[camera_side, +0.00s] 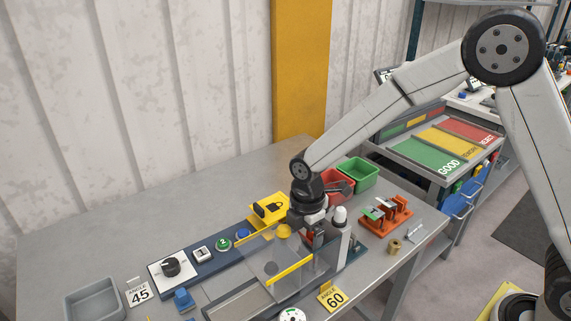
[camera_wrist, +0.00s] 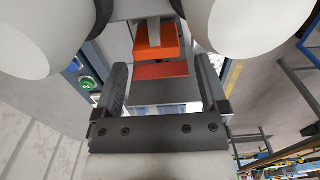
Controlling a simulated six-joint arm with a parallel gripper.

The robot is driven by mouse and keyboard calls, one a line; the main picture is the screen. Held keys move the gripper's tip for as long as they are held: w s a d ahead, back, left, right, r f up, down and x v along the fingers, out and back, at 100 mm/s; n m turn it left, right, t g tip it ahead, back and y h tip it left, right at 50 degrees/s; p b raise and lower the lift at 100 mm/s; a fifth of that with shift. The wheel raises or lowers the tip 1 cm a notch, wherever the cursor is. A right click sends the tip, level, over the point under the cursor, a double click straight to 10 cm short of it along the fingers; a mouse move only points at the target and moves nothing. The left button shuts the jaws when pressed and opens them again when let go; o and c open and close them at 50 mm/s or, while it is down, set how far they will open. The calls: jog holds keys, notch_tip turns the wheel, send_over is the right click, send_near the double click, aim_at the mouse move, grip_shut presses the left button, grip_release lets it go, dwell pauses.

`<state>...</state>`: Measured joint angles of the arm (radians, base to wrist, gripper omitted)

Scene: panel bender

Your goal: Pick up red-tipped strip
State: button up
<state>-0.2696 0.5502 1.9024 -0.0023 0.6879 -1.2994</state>
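In the wrist view, a flat grey strip with a red-orange tip (camera_wrist: 162,71) lies between and beyond my fingers, its tip close to an orange block (camera_wrist: 156,42). My gripper (camera_wrist: 161,65) is open, with one finger on each side of the strip; I see no clear contact. In the side view, my gripper (camera_side: 318,225) is low over the right end of the panel bender, near a red-orange part (camera_side: 308,236). The arm and the machine's clear guard hide most of the strip there.
An orange rack (camera_side: 387,217) with strips stands right of the gripper, near a brass cylinder (camera_side: 394,247). A white-topped post (camera_side: 340,216) stands close by. Red (camera_side: 337,186) and green (camera_side: 358,175) bins are behind. A clear guard (camera_side: 275,262) with a yellow bar covers the bender's front.

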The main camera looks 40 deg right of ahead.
grip_shut()
jog(key=shift+r, duration=0.15)
jog(key=shift+r, duration=0.45)
notch_tip(320, 180, up, 11)
jog(key=s+d, duration=0.4)
jog(key=s, duration=0.4)
jog(key=s+d, duration=0.4)
jog(key=s, duration=0.3)
jog(key=shift+s+d, duration=0.35)
jog(key=shift+d, duration=0.05)
jog(key=shift+f, duration=0.1)
